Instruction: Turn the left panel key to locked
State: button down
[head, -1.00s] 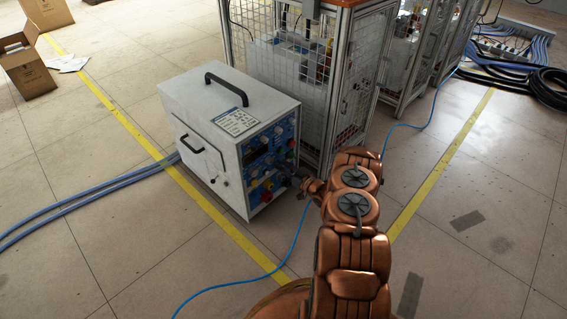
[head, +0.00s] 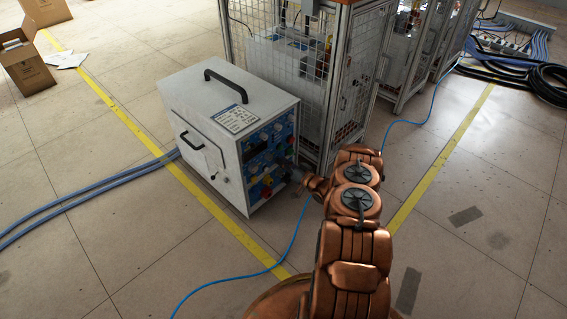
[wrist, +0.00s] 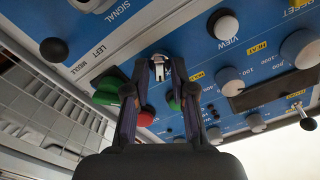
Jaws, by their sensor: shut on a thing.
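The white induction heater (head: 215,110) stands on the floor with its blue control panel (head: 277,138) facing my arm. In the wrist view the panel (wrist: 190,35) fills the upper part, tilted. A small silver key (wrist: 159,68) sits between the tips of my gripper (wrist: 160,72), which is shut on it at the panel. The key's lock face and exact angle are partly hidden by the fingers. In the head view my gripper (head: 298,174) is small and close against the panel's right side; its tips cannot be made out.
Around the key are a green button (wrist: 108,89), a red button (wrist: 145,117), a black knob (wrist: 54,50) and several grey knobs. A mesh-fenced cabinet (head: 285,80) stands close behind the heater. A blue cable (head: 291,240) crosses the floor beside it.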

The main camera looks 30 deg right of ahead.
jog(key=shift+a, duration=0.1)
jog(key=c, duration=1)
grip_release()
jog(key=v, duration=1.2)
